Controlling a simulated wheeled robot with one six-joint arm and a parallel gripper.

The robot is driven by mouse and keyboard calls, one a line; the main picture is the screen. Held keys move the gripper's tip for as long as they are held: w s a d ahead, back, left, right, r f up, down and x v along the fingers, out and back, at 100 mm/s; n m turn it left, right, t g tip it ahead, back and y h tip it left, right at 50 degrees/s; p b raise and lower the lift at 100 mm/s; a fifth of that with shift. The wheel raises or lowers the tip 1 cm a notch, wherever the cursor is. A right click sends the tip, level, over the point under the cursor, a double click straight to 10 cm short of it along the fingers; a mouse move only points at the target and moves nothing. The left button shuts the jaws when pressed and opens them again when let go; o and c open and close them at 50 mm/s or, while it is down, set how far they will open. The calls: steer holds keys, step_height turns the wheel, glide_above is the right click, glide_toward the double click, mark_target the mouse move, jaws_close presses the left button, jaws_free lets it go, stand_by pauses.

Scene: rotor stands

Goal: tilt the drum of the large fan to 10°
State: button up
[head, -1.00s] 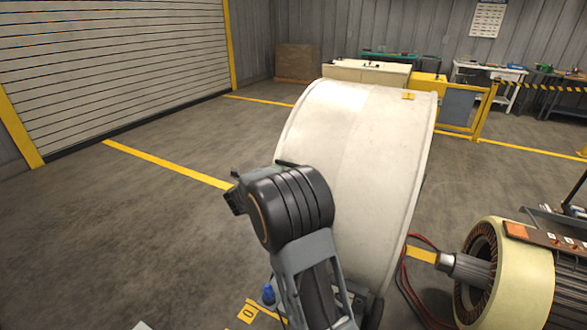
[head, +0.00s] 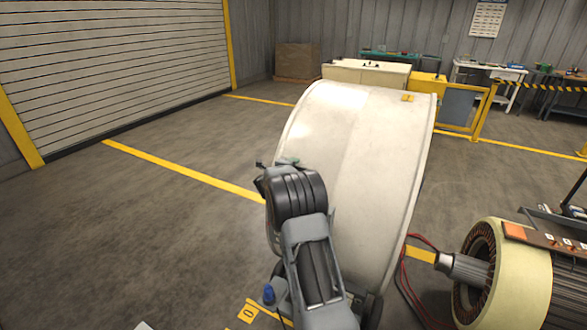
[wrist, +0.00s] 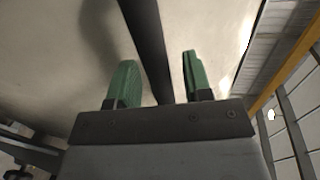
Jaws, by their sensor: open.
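The large fan's drum (head: 385,150) is a wide off-white cylinder in the middle of the head view, with a small yellow tag (head: 407,98) near its top right rim. In the wrist view its pale surface (wrist: 200,25) fills the background. My gripper (wrist: 157,80) is open, with two green fingers. A dark bar (wrist: 145,35) runs between the fingers in front of the drum, with gaps visible at both sides. In the head view my wrist covers most of the gripper and part of the drum's lower left side. I cannot read the drum's angle.
A motor with a cream housing (head: 513,280) and red cables (head: 405,285) stand at the lower right. A yellow plate marked 0 (head: 247,313) lies low near my arm. A yellow barrier (head: 484,110) and benches are behind. The floor to the left is clear.

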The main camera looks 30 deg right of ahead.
steer(key=shift+c, duration=0.2)
jaws_close()
stand_by(0.4)
